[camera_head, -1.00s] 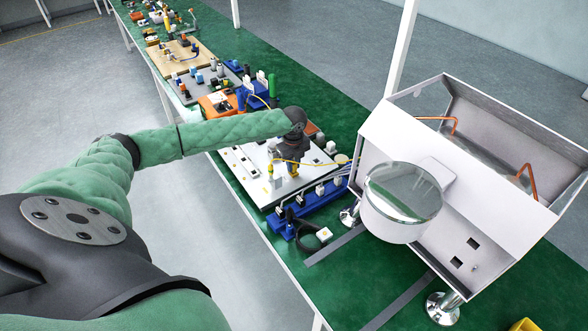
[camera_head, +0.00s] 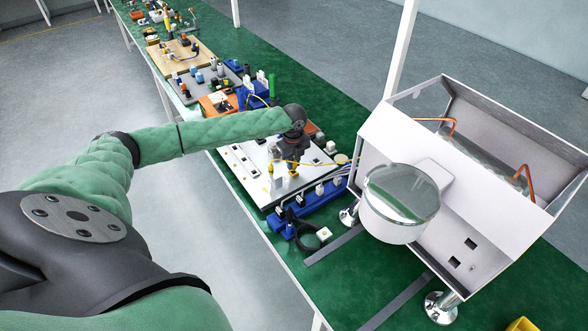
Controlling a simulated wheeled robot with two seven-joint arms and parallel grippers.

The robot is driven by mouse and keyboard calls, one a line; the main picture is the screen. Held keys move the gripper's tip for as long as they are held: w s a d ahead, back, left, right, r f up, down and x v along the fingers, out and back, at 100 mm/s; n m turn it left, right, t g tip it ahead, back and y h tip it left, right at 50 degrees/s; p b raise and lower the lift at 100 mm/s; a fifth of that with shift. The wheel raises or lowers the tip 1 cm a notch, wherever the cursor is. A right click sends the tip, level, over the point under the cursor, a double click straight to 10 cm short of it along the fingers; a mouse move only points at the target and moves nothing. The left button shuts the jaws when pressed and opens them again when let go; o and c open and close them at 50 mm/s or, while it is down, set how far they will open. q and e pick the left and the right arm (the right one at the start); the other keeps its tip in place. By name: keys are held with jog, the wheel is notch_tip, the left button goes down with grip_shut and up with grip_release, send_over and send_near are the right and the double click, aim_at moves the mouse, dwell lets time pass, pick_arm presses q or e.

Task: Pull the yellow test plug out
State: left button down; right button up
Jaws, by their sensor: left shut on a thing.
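My left gripper (camera_head: 293,168) points down over the white board (camera_head: 240,160) on the green bench. It is shut on a small yellow piece, the yellow test plug (camera_head: 294,174), which shows just below the dark fingers. The fingers hide most of the plug. Whether its lower end is in the board or clear of it is too small to tell. A thin yellow cable (camera_head: 318,163) runs close by the gripper toward the right. My right gripper is not in view.
A blue power strip (camera_head: 310,207) with several white plugs lies along the board's near edge. A large white machine housing (camera_head: 440,150) on metal feet stands to the right. Other boards with parts (camera_head: 180,52) line the bench farther back.

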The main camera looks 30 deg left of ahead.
pick_arm(q)
jog(key=shift+r, duration=0.1)
dwell(0.3)
jog(key=shift+r+p, duration=0.9)
jog(key=shift+r+p, duration=1.5)
